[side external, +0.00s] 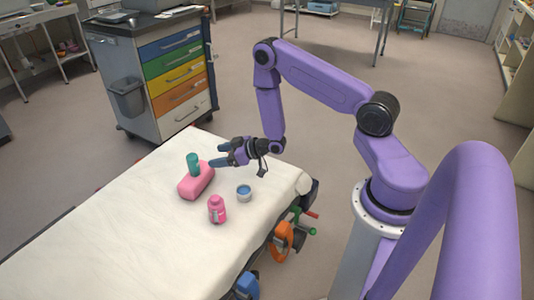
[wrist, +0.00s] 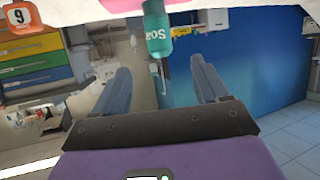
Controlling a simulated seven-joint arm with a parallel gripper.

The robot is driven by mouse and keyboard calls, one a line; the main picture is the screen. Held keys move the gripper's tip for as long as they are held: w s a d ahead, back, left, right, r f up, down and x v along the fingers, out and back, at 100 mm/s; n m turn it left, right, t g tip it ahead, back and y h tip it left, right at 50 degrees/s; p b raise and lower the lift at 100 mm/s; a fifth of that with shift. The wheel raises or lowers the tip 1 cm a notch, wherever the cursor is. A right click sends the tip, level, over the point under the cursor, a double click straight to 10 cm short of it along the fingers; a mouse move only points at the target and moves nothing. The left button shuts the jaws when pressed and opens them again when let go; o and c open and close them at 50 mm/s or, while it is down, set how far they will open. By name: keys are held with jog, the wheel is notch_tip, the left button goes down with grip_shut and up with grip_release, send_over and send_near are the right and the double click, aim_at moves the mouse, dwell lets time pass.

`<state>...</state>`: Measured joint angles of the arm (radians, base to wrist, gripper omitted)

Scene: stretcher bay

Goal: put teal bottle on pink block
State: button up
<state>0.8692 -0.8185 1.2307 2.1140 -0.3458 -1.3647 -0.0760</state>
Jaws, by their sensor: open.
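The teal bottle (side external: 193,165) stands upright on top of the pink block (side external: 197,184), near its far end, on the white-covered stretcher. My gripper (side external: 217,155) is level with the bottle and just to its right in the side view. Its fingers are spread, empty and apart from the bottle. In the wrist view, the scene is upside down. There the teal bottle (wrist: 157,30) hangs beyond and between the tips of my open gripper (wrist: 160,66), and only part of the pink block (wrist: 125,5) shows at the top edge.
A pink bottle (side external: 217,210) and a small blue-grey cup (side external: 244,193) stand on the stretcher (side external: 110,235) in front of and right of the block. A drawer cart (side external: 150,75) stands behind the stretcher. The near left part of the stretcher is clear.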

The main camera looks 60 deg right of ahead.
jog(key=s+a+r+n+g, duration=0.2)
jog(key=s+a+r+g, duration=0.1)
jog(key=s+a+r, duration=0.4)
jog(key=s+a+r+n+g, duration=0.25)
jog(key=a+r+g, duration=0.2)
jog(key=a, duration=0.45)
jog(key=s+d+r+n+g+h, duration=0.1)
jog(key=s+r, duration=0.2)
jog(key=s, duration=0.5)
jog(key=s+d+r+n+g+h, duration=0.1)
jog(key=s+r, duration=0.3)
jog(key=s, duration=0.5)
jog(key=s+d+r+n+g+h, duration=0.1)
jog(key=s+d+r+n+g, duration=0.1)
jog(key=s, duration=0.6)
notch_tip(320, 180, up, 2)
jog(key=shift+s+d+g+h, duration=0.35)
jog(key=shift+d+g+h, duration=0.1)
jog(key=shift+g, duration=0.1)
